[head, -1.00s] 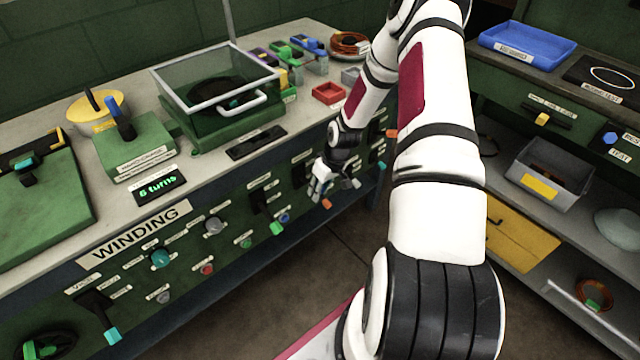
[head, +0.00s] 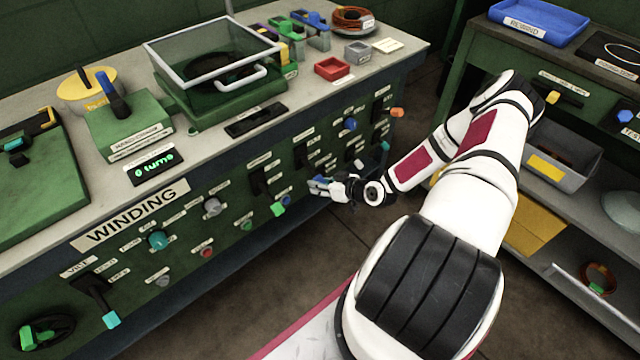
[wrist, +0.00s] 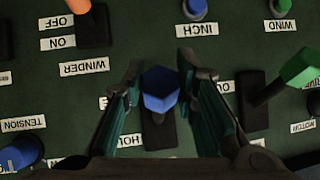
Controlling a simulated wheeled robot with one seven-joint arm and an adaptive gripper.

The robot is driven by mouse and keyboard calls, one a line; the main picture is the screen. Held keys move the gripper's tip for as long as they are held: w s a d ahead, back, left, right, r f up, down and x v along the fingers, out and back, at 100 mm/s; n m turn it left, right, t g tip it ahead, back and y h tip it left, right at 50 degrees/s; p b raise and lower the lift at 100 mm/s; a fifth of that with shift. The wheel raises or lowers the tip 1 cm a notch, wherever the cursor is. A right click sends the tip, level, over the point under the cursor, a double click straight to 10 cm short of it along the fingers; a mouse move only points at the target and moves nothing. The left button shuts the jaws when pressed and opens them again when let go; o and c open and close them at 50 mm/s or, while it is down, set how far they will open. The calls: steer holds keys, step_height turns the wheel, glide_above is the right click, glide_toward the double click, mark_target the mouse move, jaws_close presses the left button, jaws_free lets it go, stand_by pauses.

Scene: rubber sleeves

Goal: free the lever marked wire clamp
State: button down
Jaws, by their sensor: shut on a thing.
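In the wrist view a lever with a blue six-sided end (wrist: 160,88) stands between the two teal-lined fingers of my gripper (wrist: 158,80). My gripper is shut on this blue end. The lever's dark slot shows just below it. A label reading HOLD (wrist: 130,141) is partly covered by the left finger, and another label beside that finger is mostly hidden. I cannot read a wire clamp label in either view. In the head view my gripper (head: 322,188) is at the front of the green winding panel, right of a green-ended lever (head: 277,209).
Close by in the wrist view are an orange-ended lever (wrist: 68,12) labelled WINDER, a blue INCH button (wrist: 194,8), a green-ended lever (wrist: 301,68) and a blue TENSION knob (wrist: 22,152). In the head view a shelf bench (head: 590,260) stands right, with open floor between.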

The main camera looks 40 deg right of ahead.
steer(key=shift+w+d+f+t+b, duration=0.1)
steer(key=shift+w+f+t+b, duration=0.05)
steer(key=shift+f+t+b, duration=0.2)
stand_by(0.3)
steer(key=c, duration=1.2)
jaws_free()
steer(key=shift+c, duration=0.2)
steer(key=v, duration=1.2)
